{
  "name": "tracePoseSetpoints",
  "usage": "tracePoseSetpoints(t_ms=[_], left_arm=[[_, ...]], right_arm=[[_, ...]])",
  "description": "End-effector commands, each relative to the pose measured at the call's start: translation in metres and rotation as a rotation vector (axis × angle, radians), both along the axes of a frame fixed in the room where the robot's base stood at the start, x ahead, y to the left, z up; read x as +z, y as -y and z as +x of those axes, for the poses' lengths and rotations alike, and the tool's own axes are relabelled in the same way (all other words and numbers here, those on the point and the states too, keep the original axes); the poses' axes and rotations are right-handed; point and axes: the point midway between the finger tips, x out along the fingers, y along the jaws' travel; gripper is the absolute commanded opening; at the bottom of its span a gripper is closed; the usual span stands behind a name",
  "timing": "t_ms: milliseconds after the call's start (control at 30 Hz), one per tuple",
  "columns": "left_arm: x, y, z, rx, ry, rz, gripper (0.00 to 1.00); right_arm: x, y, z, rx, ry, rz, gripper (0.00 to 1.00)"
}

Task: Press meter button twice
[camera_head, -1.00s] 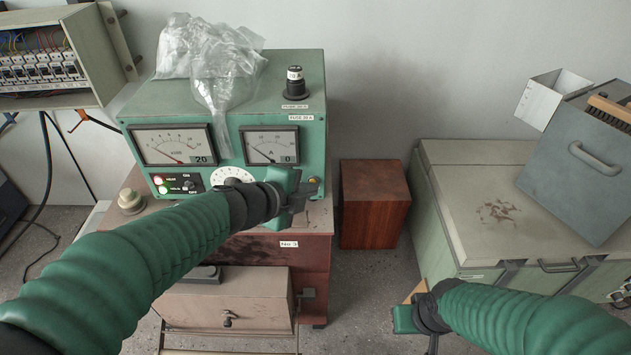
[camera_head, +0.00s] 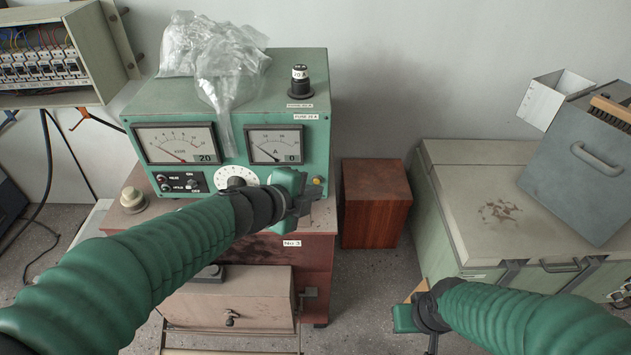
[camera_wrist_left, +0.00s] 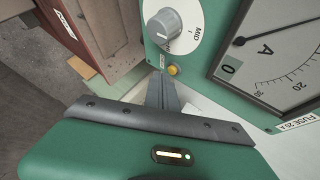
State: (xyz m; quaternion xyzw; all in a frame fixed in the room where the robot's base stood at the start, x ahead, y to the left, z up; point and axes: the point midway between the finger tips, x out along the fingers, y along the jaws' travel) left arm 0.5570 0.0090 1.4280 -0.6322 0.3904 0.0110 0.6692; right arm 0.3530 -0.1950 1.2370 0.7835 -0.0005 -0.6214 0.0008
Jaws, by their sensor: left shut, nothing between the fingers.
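The green meter box (camera_head: 310,150) stands on the reddish-brown bench (camera_head: 300,262), with two dial gauges, a white knob dial (camera_head: 238,176) and indicator lights (camera_head: 163,183) that look dark. A small yellow button (camera_wrist_left: 174,70) shows in the left wrist view near the box's lower edge, right beside the knob (camera_wrist_left: 165,24). My left gripper (camera_head: 308,194) is shut and empty in front of the box's lower right corner. In the wrist view its fingertips (camera_wrist_left: 162,84) lie just short of the button; I cannot tell whether they touch. My right gripper (camera_head: 408,318) hangs low, its fingers unclear.
A clear plastic bag (camera_head: 215,60) drapes over the box's top, next to a black fuse knob (camera_head: 300,80). A cream push knob (camera_head: 132,200) stands left on the bench. A brown wooden box (camera_head: 375,205) and a pale green chest (camera_head: 480,175) stand to the right.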

Motion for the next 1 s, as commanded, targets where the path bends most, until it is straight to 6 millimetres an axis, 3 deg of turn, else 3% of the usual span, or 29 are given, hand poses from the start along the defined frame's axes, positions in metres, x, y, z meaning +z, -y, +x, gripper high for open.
tracePoseSetpoints(t_ms=[467,1000], left_arm=[[0.0,0.002,-0.01,0.001,0.0,0.0,0.0],[0.0,0.002,-0.056,0.001,0.0,0.0,0.0]], right_arm=[[-0.001,0.0,0.0,0.0,0.0,0.0,0.0],[-0.004,0.0,0.0,0.0,0.0,0.0,0.0]])
